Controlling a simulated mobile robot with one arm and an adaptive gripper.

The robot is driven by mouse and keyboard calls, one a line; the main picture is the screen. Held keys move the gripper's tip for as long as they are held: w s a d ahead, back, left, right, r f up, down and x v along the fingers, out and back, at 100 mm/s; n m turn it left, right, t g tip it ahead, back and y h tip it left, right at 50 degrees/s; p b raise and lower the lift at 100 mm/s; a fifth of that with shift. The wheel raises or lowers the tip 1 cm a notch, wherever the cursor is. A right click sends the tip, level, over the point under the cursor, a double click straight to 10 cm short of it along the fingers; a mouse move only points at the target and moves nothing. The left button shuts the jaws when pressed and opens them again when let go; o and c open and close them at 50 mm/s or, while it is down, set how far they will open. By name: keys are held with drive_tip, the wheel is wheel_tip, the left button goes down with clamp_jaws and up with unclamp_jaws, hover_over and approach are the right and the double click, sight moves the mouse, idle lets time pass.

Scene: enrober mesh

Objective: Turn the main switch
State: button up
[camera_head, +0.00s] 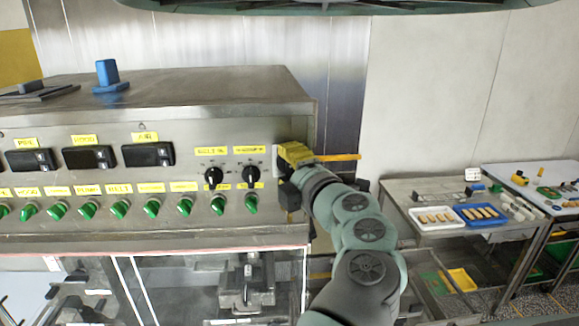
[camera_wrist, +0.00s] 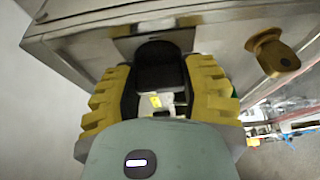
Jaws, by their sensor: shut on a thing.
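My gripper (camera_head: 294,153) is at the right end of the steel control cabinet, against its side edge. In the wrist view my gripper (camera_wrist: 158,90) has its two yellow ribbed fingers on either side of a black knob (camera_wrist: 160,62), which I take to be the main switch, and is shut on it. The knob stands out from the metal wall. My fingers hide its sides, so its turn position cannot be told. In the head view the gripper covers the knob.
A brownish-yellow knob (camera_wrist: 272,52) sits just right of my fingers in the wrist view. The cabinet front (camera_head: 130,180) carries two black rotary switches (camera_head: 232,177), several green knobs and three black displays. A steel table (camera_head: 405,190) with two trays stands at the right.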

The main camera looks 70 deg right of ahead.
drive_tip(key=shift+w, duration=0.1)
drive_tip(key=o, duration=1.2)
drive_tip(key=shift+s+a, duration=0.3)
drive_tip(key=shift+s, duration=0.2)
drive_tip(key=v, duration=1.1)
drive_tip(key=shift+w+r, duration=0.1)
